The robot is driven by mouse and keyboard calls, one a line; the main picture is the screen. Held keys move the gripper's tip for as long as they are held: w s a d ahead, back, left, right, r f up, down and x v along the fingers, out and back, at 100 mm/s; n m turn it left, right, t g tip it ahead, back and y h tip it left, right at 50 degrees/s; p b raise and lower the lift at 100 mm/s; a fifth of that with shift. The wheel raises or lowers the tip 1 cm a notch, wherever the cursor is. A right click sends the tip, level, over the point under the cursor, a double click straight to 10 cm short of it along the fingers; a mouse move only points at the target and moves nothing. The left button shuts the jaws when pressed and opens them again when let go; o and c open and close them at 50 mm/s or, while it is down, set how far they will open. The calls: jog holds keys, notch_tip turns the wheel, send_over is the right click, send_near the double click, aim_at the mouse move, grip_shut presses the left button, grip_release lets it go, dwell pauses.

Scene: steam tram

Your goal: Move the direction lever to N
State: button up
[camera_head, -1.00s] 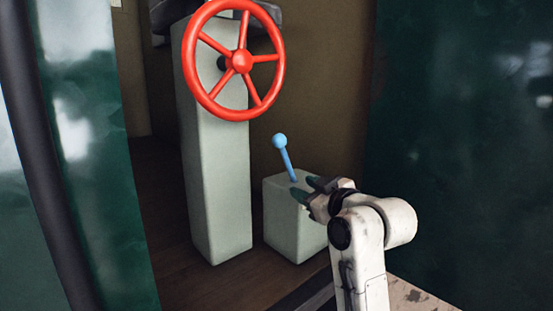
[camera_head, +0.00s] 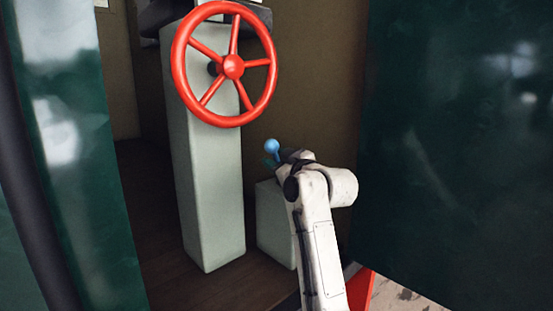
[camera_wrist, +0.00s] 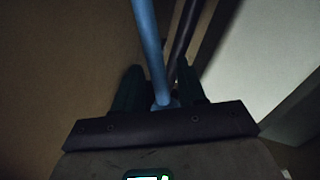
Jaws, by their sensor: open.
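The direction lever is a thin blue rod with a round blue knob (camera_head: 271,146). It stands on a low pale grey box (camera_head: 273,220), and its lower part is hidden behind my gripper in the head view. My gripper (camera_head: 272,162) is at the lever, just below the knob in that view. In the wrist view the blue rod (camera_wrist: 150,50) runs between the two dark green fingers of my open gripper (camera_wrist: 159,85). I cannot tell whether a finger touches it. No letter N or other marking is visible.
A red spoked handwheel (camera_head: 233,67) on a tall pale pillar (camera_head: 207,190) stands left of the lever box. Dark green panels flank the opening at left (camera_head: 75,150) and right (camera_head: 450,140). Brown floor (camera_head: 155,230) shows left of the pillar.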

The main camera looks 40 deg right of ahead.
jog(key=shift+w, duration=0.1)
jog(key=shift+c, duration=0.2)
grip_shut()
dwell(0.5)
